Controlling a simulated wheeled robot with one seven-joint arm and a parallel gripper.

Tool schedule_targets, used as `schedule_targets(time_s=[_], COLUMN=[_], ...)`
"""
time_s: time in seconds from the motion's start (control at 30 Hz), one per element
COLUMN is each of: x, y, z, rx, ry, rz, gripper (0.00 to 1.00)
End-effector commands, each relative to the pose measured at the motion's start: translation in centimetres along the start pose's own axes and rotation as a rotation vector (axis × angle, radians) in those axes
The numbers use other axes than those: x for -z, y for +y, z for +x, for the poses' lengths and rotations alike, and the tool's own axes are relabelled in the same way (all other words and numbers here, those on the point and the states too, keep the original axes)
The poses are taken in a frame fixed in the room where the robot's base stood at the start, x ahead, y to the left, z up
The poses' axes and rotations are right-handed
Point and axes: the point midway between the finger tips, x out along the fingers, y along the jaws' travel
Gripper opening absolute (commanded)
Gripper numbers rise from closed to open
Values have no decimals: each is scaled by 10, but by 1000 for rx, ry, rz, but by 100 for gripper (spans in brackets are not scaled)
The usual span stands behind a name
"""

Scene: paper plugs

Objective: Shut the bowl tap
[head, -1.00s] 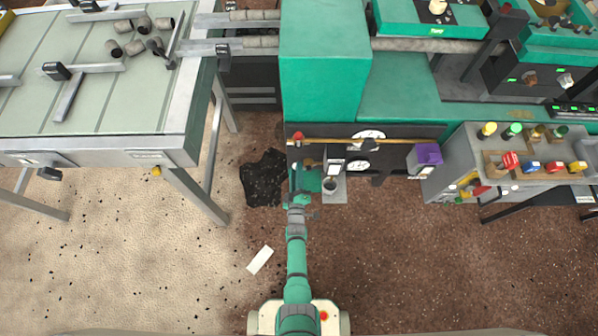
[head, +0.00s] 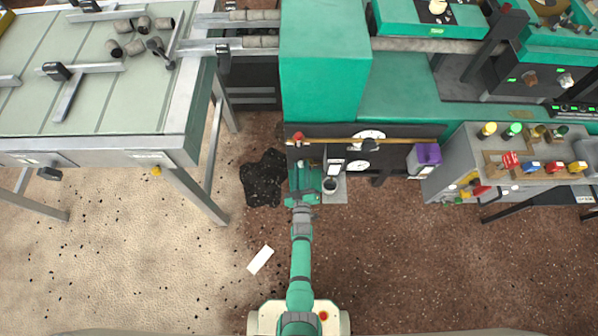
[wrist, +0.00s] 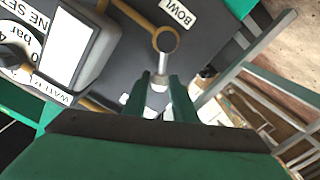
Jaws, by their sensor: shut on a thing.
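The bowl tap (wrist: 166,42) shows in the wrist view below a white "BOWL" label (wrist: 178,12) on a dark panel. It has a round grey hub on a brass pipe, and its lever points down toward my gripper. My gripper (wrist: 160,82) has its two green fingers on either side of the pale lever end and is shut on it. In the head view my gripper (head: 304,178) is at the front of the dark panel, below the brass pipe (head: 345,142). It hides most of the tap there.
A dark patch (head: 263,178) lies on the floor to the left. A purple-topped box (head: 428,154) is farther right. A table (head: 90,120) stands at left. The floor around my arm is mostly clear.

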Motion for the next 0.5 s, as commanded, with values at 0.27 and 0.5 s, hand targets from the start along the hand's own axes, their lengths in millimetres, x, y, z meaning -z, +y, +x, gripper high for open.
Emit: schedule_targets(time_s=[0.27,0.5], x=[-1,-2], y=[2,9], z=[0,0], rx=[-1,-1], ry=[-2,-2], rz=[16,140], gripper=[12,12])
